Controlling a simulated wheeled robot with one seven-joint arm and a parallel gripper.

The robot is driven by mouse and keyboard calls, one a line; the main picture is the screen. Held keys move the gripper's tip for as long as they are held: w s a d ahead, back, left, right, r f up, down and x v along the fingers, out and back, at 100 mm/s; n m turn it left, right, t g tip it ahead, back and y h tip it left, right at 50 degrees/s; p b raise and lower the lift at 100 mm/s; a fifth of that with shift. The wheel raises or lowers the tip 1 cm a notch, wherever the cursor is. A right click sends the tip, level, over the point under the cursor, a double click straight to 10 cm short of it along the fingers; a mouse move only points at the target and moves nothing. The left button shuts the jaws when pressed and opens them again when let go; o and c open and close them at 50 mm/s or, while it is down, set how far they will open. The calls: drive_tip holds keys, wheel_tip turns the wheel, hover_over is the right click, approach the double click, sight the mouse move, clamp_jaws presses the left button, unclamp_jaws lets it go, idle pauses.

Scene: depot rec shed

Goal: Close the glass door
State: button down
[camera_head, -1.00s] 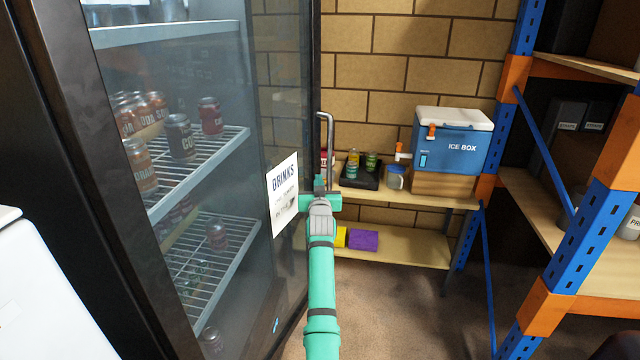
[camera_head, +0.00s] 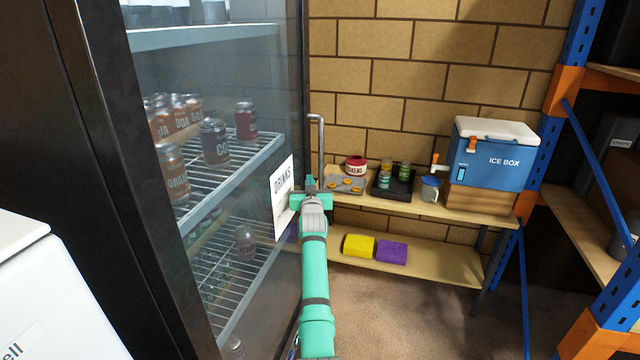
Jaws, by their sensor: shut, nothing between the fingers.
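The glass door (camera_head: 268,90) belongs to a tall dark drinks fridge (camera_head: 85,130) on the left. It carries a white DRINKS sign (camera_head: 284,190). A grey bar handle (camera_head: 321,150) stands near its far, dark edge. The door lies close to the front of the wire shelves; I cannot tell whether a gap remains at its far edge. My gripper (camera_head: 310,184) is shut and empty at the door's outer side, just right of the sign and by the handle's lower part, which it hides. Whether it touches the glass or handle is unclear.
Cans (camera_head: 215,143) stand on the shelves behind the glass. A wooden shelf unit (camera_head: 440,262) by the brick wall holds an ice box (camera_head: 492,155), a black tray (camera_head: 402,190) and yellow and purple cloths. Blue-orange racking (camera_head: 565,120) is at right. The floor between is clear.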

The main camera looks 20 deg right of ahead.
drive_tip(key=shift+w+a+r+y, duration=0.15)
drive_tip(key=shift+w+a, duration=0.15)
drive_tip(key=shift+a, duration=0.15)
drive_tip(key=shift+w+a+r+y, duration=0.15)
drive_tip(key=shift+w+a, duration=0.1)
drive_tip(key=shift+a, duration=0.3)
drive_tip(key=s+d, duration=0.8)
drive_tip(key=d, duration=0.4)
drive_tip(key=shift+s+d+f, duration=0.2)
drive_tip(key=shift+s+f, duration=0.1)
drive_tip(key=shift+s, duration=0.05)
